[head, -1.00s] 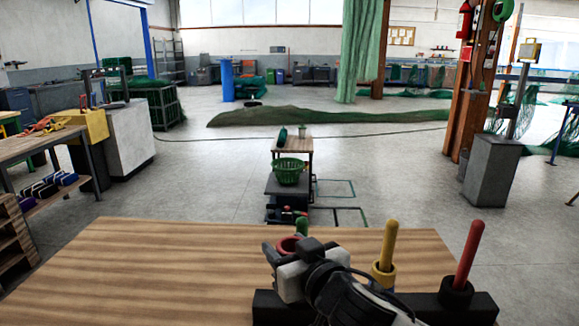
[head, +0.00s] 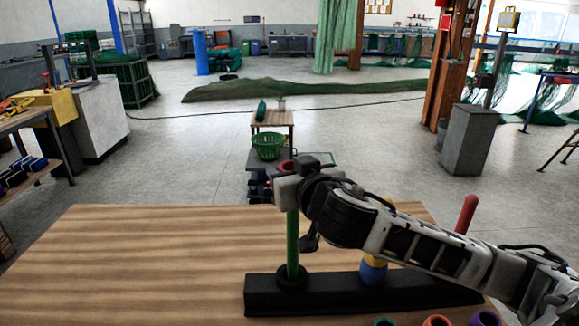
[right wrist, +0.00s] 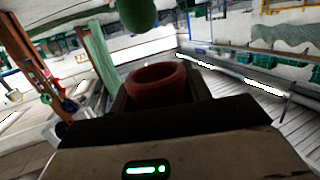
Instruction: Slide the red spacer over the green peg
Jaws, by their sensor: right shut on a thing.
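My right gripper (head: 288,178) is shut on the red spacer (head: 285,166), whose rim shows at the gripper's far left side. The right wrist view shows the red spacer (right wrist: 157,88) between the fingers, its opening visible. The green peg (head: 293,245) stands upright at the left end of the black base (head: 330,292). Its top is hidden behind or under my gripper in the head view. A rounded green end, apparently the peg (right wrist: 137,14), shows just beyond the spacer in the right wrist view, apart from it. My left gripper is not in view.
My right arm crosses over the base and hides most of the yellow peg. A yellow ring and a blue ring (head: 373,273) sit low there. The red peg (head: 467,213) stands at right. More spacers (head: 437,321) lie at the front edge. The tabletop's left side (head: 140,265) is clear.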

